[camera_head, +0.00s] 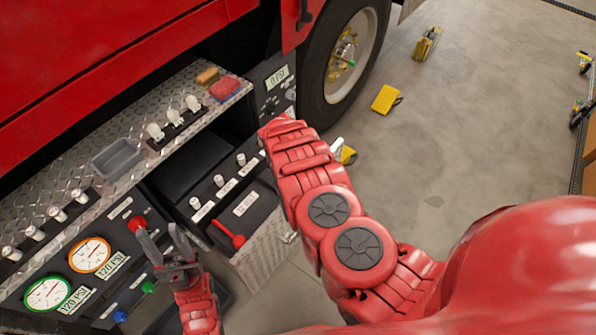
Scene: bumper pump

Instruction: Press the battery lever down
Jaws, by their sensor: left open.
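A red lever (229,235) with a rounded end sits on the dark pump panel box, below a white label (245,204) too small to read surely; it looks like the battery lever. My left gripper (158,233) is open and empty, to the left of this lever and apart from it in the picture. Its left finger shows close to a red knob (137,223) on the panel; I cannot tell whether they touch. My right arm reaches up the middle of the view, and its gripper is not visible.
Two gauges, one green-rimmed (48,294) and one orange-rimmed (90,255), are at lower left. A diamond-plate shelf holds a grey tray (117,159). Yellow chock-like blocks (385,98) lie on open floor.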

